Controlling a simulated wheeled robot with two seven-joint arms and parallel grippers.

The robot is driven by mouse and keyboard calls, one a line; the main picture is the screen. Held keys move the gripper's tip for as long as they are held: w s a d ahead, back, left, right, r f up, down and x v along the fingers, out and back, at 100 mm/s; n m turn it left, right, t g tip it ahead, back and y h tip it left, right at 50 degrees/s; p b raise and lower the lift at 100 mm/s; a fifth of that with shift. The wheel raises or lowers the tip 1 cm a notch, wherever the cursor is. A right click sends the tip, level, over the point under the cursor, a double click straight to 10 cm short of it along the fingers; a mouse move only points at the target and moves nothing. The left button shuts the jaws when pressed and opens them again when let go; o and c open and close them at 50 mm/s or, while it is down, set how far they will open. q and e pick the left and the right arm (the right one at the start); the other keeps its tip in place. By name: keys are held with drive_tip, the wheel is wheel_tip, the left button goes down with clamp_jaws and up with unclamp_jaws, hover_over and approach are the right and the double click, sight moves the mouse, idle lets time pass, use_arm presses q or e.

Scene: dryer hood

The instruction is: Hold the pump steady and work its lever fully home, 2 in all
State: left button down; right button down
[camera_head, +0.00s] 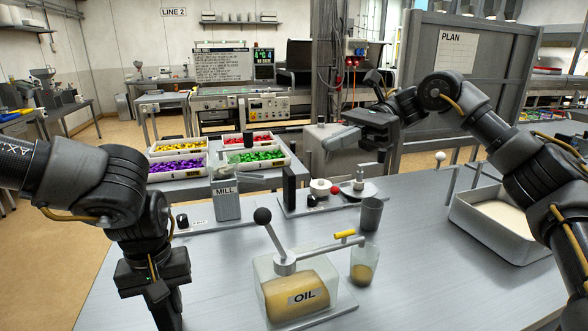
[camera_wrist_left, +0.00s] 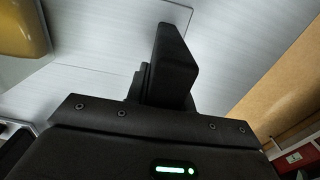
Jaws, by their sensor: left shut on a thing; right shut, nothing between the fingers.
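The pump is a clear box with a yellow drum marked OIL (camera_head: 297,298), on a plate at the front middle of the table. Its lever (camera_head: 271,234) stands up, tilted left, with a black ball knob on top. A spout with a yellow piece reaches right over a glass (camera_head: 364,266) holding some oil. My left gripper (camera_head: 168,318) points down left of the pump, apart from it; its fingers (camera_wrist_left: 172,65) look closed, and what lies between them is hidden. The drum shows at upper left in the wrist view (camera_wrist_left: 22,30). My right gripper (camera_head: 342,138) is shut and empty, high behind the pump.
A grey cup (camera_head: 371,213) stands behind the glass. The mill (camera_head: 226,198) and small fittings line the table's back edge. A grey tray (camera_head: 492,228) stands at right under my right arm. Bins of coloured parts (camera_head: 180,176) stand beyond. The front right tabletop is clear.

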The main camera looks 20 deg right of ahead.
use_arm(q)
drive_tip(key=shift+f, duration=0.1)
drive_tip(key=shift+w+d, duration=0.1)
use_arm(e)
drive_tip(key=s+a+r+n+g+h, duration=0.1)
drive_tip(key=s+a+r+h, duration=0.15)
drive_tip(key=a, duration=0.35)
drive_tip(key=s+a+r+n+h, duration=0.1)
drive_tip(key=a+r, duration=0.2)
drive_tip(key=a, duration=0.3)
use_arm(q)
drive_tip(key=shift+a+f, duration=0.1)
drive_tip(key=shift+a, duration=0.15)
use_arm(e)
drive_tip(key=s+a+f+m+t+h, duration=0.25)
drive_tip(key=a+m+h, duration=0.35)
drive_tip(key=a+m, duration=0.55)
use_arm(q)
drive_tip(key=shift+d, duration=0.1)
use_arm(e)
drive_tip(key=d+f+m+t+h, duration=0.1)
drive_tip(key=m, duration=0.9)
drive_tip(key=w+d+m+h, duration=0.1)
drive_tip(key=m+h, duration=0.1)
drive_tip(key=m, duration=0.8)
drive_tip(key=w+d+f+m+t+h, duration=0.1)
drive_tip(key=m, duration=0.9)
drive_tip(key=shift+w+d+f+t, duration=0.15)
drive_tip(key=shift+w+f+t, duration=0.1)
drive_tip(key=shift+f+t, duration=0.1)
